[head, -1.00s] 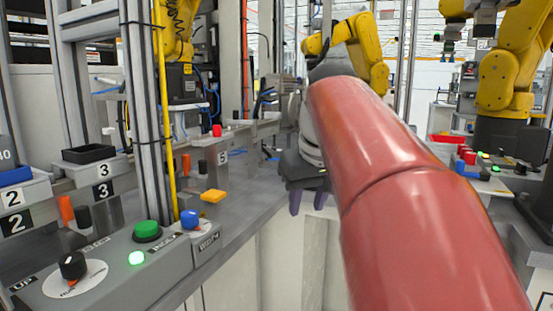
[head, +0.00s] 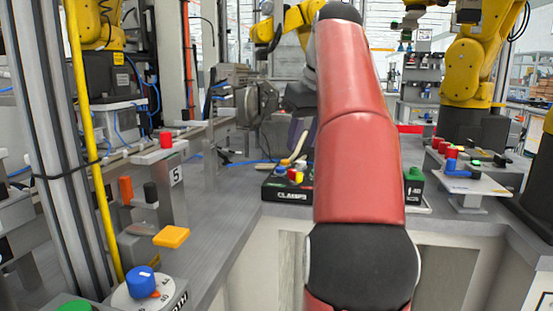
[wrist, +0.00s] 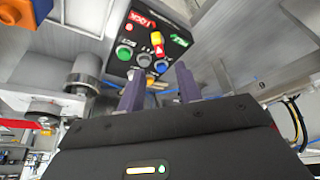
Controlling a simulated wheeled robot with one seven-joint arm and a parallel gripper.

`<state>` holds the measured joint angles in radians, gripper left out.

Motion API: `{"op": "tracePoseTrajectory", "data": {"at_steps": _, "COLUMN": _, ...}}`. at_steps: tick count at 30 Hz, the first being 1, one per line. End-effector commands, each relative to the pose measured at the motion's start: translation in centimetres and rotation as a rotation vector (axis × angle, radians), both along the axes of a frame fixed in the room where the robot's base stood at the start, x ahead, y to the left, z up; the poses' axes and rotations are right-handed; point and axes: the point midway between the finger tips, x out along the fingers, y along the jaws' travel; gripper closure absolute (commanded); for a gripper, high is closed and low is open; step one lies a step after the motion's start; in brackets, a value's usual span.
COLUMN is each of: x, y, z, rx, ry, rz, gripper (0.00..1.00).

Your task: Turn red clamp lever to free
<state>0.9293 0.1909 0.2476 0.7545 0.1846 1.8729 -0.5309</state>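The black clamp box (head: 276,193), with a label that seems to read "CLAMP 3", sits on the grey bench, partly hidden behind my arm. It also shows in the wrist view (wrist: 128,70), with a red LOCK label (wrist: 139,20) and a green label (wrist: 180,40). Between the labels is a small red and yellow lever (wrist: 158,48); which way it points is unclear. Red, yellow and blue bits show on the box in the head view. My gripper (wrist: 160,88) is open and empty, its purple fingers apart, short of the box. In the head view it (head: 302,132) is beyond the box's near edge, partly hidden.
Green, white and blue buttons surround the lever on the box. A second station with a blue lever (head: 458,168) and red buttons stands right. At left are a yellow block (head: 172,236), a blue knob (head: 140,281) and a pole. Bare bench (head: 228,205) lies left of the box.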

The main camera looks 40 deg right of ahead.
Motion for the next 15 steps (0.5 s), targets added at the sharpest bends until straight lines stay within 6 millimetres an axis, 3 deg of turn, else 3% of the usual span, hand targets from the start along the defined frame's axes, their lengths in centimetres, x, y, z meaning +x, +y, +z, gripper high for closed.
{"op": "tracePoseTrajectory", "data": {"at_steps": 15, "x": 2.4, "y": -0.3, "z": -6.4, "rx": -0.001, "ry": 0.0, "rz": 0.0, "gripper": 0.65}}
